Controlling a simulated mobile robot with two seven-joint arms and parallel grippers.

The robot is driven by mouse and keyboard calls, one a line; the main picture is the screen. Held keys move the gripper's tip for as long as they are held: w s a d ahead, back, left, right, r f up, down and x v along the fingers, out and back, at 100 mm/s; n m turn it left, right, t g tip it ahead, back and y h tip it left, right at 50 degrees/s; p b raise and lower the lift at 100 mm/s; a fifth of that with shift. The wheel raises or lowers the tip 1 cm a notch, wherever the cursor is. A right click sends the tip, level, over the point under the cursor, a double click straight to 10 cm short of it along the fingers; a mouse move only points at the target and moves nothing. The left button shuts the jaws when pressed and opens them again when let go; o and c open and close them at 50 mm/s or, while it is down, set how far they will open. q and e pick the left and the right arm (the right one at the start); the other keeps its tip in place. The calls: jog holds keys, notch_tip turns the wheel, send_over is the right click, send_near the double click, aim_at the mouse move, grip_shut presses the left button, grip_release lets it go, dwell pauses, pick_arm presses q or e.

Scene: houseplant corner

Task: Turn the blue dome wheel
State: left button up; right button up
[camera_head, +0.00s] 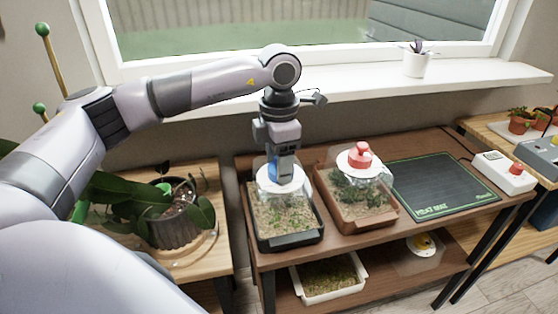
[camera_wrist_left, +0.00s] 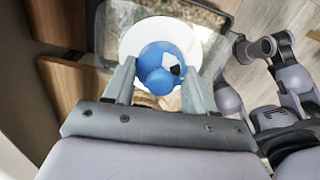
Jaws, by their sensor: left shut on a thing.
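The blue dome wheel (camera_wrist_left: 158,68) sits on a white round disc (camera_wrist_left: 130,41) on top of the left clear dome. In the head view the blue wheel (camera_head: 273,171) is mostly hidden by my left gripper (camera_head: 284,168), which points straight down onto it. The dome stands over a dark tray of seedlings (camera_head: 262,239). In the left wrist view my left gripper (camera_wrist_left: 160,80) has a finger on each side of the blue wheel and is shut on it. My right gripper is not in view.
Right of it, a brown tray (camera_head: 376,223) has a clear dome with a red wheel (camera_head: 360,154). A potted plant (camera_head: 177,228) stands at left; the window sill (camera_head: 345,91) is behind.

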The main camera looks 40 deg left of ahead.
pick_arm(q)
jog(key=o, duration=1.1)
jog(key=shift+c, duration=0.2)
notch_tip(320, 180, up, 7)
jog(key=shift+r+p, duration=0.1)
jog(key=shift+p, duration=0.2)
jog(key=shift+s, duration=0.1)
